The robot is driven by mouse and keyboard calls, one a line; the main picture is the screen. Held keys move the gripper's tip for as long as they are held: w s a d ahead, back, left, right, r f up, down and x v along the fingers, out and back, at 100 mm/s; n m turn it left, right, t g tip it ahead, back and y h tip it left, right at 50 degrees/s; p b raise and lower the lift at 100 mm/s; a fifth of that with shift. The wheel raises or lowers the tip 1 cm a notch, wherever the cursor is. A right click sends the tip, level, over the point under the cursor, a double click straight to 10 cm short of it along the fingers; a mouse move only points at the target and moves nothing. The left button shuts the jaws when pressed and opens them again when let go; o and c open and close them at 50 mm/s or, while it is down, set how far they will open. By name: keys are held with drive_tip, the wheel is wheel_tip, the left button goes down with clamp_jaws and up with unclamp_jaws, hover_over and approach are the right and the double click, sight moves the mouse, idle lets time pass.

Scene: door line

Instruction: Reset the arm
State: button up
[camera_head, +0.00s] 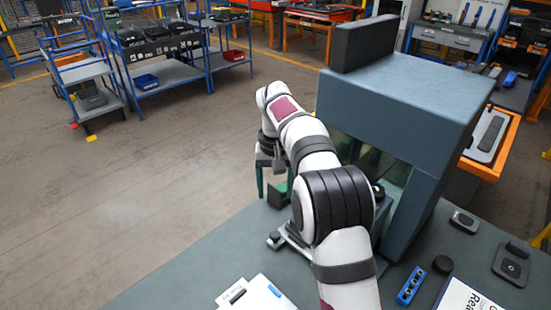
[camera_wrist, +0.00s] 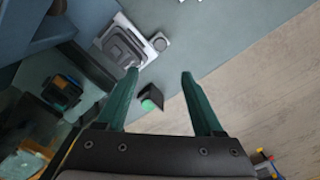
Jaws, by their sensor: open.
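My gripper (camera_wrist: 160,92) shows in the wrist view with two green fingers spread wide apart and nothing between them. In the head view my gripper (camera_head: 272,180) hangs at the end of my arm, pointing down near the table's far left edge, with part of it hidden by the arm. A small black block with a green button (camera_wrist: 151,98) lies on the table below the fingers in the wrist view. A grey metal fixture (camera_wrist: 124,45) lies beside it.
A large blue-grey enclosure (camera_head: 405,95) with a glass side stands right of my arm. Open floor (camera_head: 150,180) lies left.

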drive_tip(key=s+r+m+y, duration=0.15)
drive_tip(key=s+r, duration=0.25)
drive_tip(key=s, duration=0.7)
drive_tip(key=s+r+m+y, duration=0.15)
drive_tip(key=s+r, duration=0.35)
drive_tip(key=s, duration=0.5)
drive_tip(key=s+d+f+m, duration=0.1)
drive_tip(key=s+d+f, duration=0.1)
drive_tip(key=s, duration=0.3)
drive_tip(key=s+d+f, duration=0.2)
drive_tip(key=s+f, duration=0.1)
drive_tip(key=s, duration=0.3)
drive_tip(key=s+d+f+m+h, duration=0.1)
drive_tip(key=s+d+f, duration=0.1)
drive_tip(key=s, duration=0.3)
drive_tip(key=shift+s+d+f+m, duration=0.15)
drive_tip(key=shift+d+f+m, duration=0.15)
drive_tip(key=shift+d, duration=0.15)
